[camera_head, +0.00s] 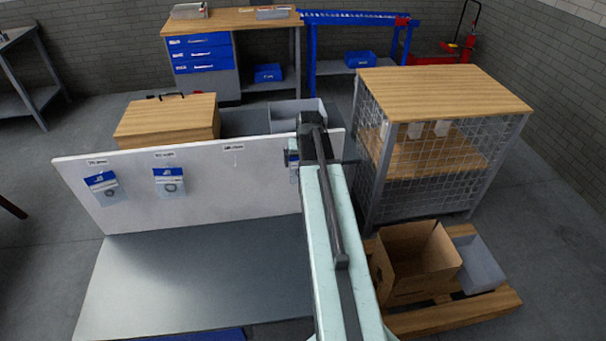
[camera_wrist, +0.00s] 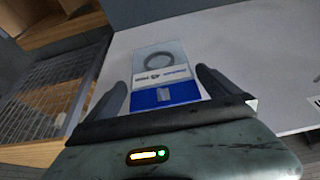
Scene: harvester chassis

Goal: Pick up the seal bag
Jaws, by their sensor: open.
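A bag with a blue header and a clear pouch holding a dark ring (camera_wrist: 160,67) hangs at the white panel in the wrist view; I take it as the seal bag. My gripper (camera_wrist: 163,82) is open, with one finger on each side of the bag and gaps showing between. In the head view my gripper (camera_head: 292,156) is at the panel's right end, and a sliver of this bag (camera_head: 294,174) shows beside my arm; the rest is hidden. Two similar bags hang further left, one at the far left (camera_head: 105,188) and one nearer the middle (camera_head: 169,182).
The white panel (camera_head: 215,205) stands behind a grey tabletop (camera_head: 190,275). An empty hook (camera_head: 237,150) sits left of my gripper. A mesh cage with wooden shelves (camera_head: 440,150) stands close at right, with an open cardboard box (camera_head: 415,265) and a grey bin (camera_head: 478,265) before it.

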